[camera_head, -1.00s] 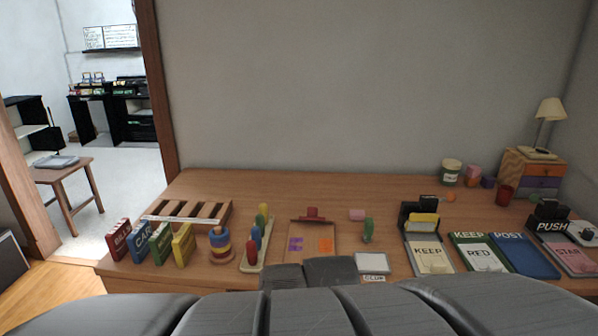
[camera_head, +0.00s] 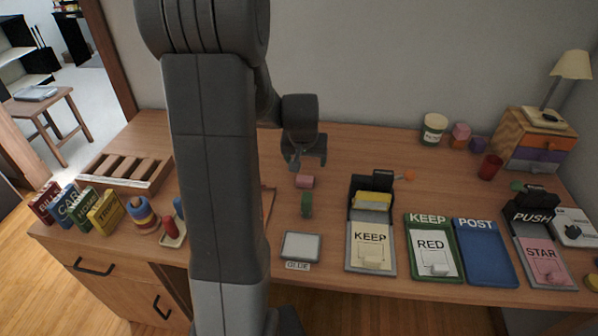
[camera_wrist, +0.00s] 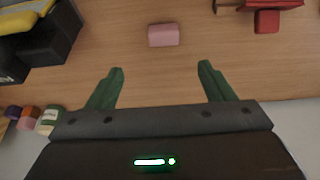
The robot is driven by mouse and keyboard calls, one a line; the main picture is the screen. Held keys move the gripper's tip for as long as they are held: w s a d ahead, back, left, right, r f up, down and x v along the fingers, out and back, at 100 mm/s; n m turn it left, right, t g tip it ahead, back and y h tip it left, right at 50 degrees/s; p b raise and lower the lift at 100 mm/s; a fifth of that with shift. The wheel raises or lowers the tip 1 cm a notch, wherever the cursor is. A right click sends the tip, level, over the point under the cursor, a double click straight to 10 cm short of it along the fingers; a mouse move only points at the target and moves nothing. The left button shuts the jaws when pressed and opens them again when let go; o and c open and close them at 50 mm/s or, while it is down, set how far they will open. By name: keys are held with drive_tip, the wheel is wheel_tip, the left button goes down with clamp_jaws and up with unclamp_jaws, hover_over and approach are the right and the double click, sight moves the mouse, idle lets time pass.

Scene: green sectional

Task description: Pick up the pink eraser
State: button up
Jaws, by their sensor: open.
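The pink eraser (camera_head: 305,181) is a small block lying on the wooden desk (camera_head: 330,215), behind a green object. In the wrist view the pink eraser (camera_wrist: 163,35) lies beyond the fingertips, roughly centred between them and apart from both. My gripper (camera_head: 308,160) hangs above the desk just behind the eraser. In the wrist view my gripper (camera_wrist: 161,72) has its two green fingers spread wide with nothing between them.
A green object (camera_head: 306,204) stands close in front of the eraser. A white pad (camera_head: 300,246) lies at the front edge. The desk behind the eraser is clear.

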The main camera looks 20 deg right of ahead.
hover_over(305, 179)
drive_tip(key=s, duration=0.2)
drive_tip(key=f, duration=0.7)
drive_tip(key=shift+s+a+f, duration=0.15)
drive_tip(key=shift+a, duration=0.25)
drive_tip(key=shift+a+p+x, duration=0.1)
drive_tip(key=shift+p+x, duration=0.05)
drive_tip(key=shift+x, duration=1.15)
drive_tip(key=shift+a+p+x, duration=0.15)
drive_tip(key=shift+x, duration=1.15)
drive_tip(key=c, duration=1.1)
wheel_tip(305, 179, up, 10)
drive_tip(key=shift+r, duration=0.1)
drive_tip(key=shift+c, duration=0.2)
drive_tip(key=o, duration=0.5)
drive_tip(key=c, duration=0.3)
